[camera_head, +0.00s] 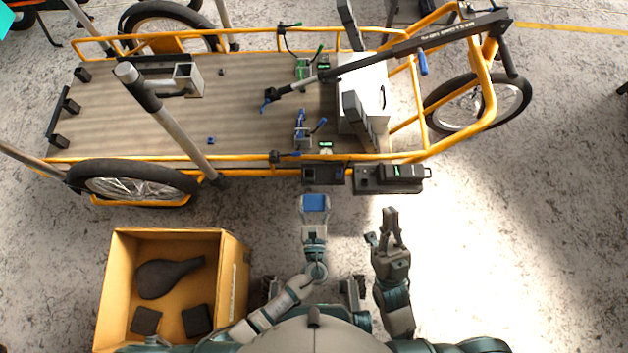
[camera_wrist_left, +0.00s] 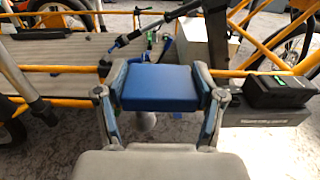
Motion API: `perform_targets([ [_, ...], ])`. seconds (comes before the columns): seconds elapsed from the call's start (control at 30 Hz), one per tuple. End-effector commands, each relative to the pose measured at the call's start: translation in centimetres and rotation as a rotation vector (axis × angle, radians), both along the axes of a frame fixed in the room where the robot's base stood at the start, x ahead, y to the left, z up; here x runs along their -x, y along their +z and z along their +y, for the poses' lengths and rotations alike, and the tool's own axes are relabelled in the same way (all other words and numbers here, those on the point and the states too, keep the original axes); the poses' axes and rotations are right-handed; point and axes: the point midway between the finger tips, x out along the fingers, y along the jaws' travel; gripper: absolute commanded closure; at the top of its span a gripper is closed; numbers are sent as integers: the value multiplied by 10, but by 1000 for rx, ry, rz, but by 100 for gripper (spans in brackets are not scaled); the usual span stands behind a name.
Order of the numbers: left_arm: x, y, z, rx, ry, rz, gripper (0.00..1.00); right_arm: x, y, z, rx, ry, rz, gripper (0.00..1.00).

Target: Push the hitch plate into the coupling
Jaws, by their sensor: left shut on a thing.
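My left gripper (camera_head: 314,206) is shut on a blue block (camera_head: 315,202), which may be the hitch plate. In the left wrist view the block (camera_wrist_left: 157,88) sits level between the two fingers. A dark box (camera_head: 323,181) on the near orange rail may be the coupling; it lies just beyond the block, with a visible gap in the head view. My right gripper (camera_head: 387,225) is below a second dark box (camera_head: 390,178) and seems empty; its finger opening is unclear.
The cargo bike has a wooden deck (camera_head: 240,105), orange rails and wheels. A black bar (camera_head: 400,50) crosses above it by a white box (camera_head: 372,85). A cardboard box (camera_head: 235,285) with dark parts stands at lower left. Floor at right is clear.

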Motion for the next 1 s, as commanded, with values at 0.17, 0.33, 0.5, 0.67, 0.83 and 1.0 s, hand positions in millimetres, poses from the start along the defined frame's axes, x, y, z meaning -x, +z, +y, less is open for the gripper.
perform_targets([
  [0.17,-1,6,0,0,0,-3,74,-6,-2,2,18,2,49,100],
  [0.33,-1,9,0,0,0,-2,74,-13,-6,3,35,3,98,100],
  [0.5,-1,12,0,0,0,-2,74,-19,-11,5,52,5,148,100],
  [0.67,0,15,0,0,0,-2,74,-24,-15,6,68,6,192,100],
  [0.83,0,16,0,0,0,-1,74,-27,-19,6,77,7,221,100],
  [1.0,0,15,0,0,0,-1,74,-27,-20,6,78,7,224,100],
])
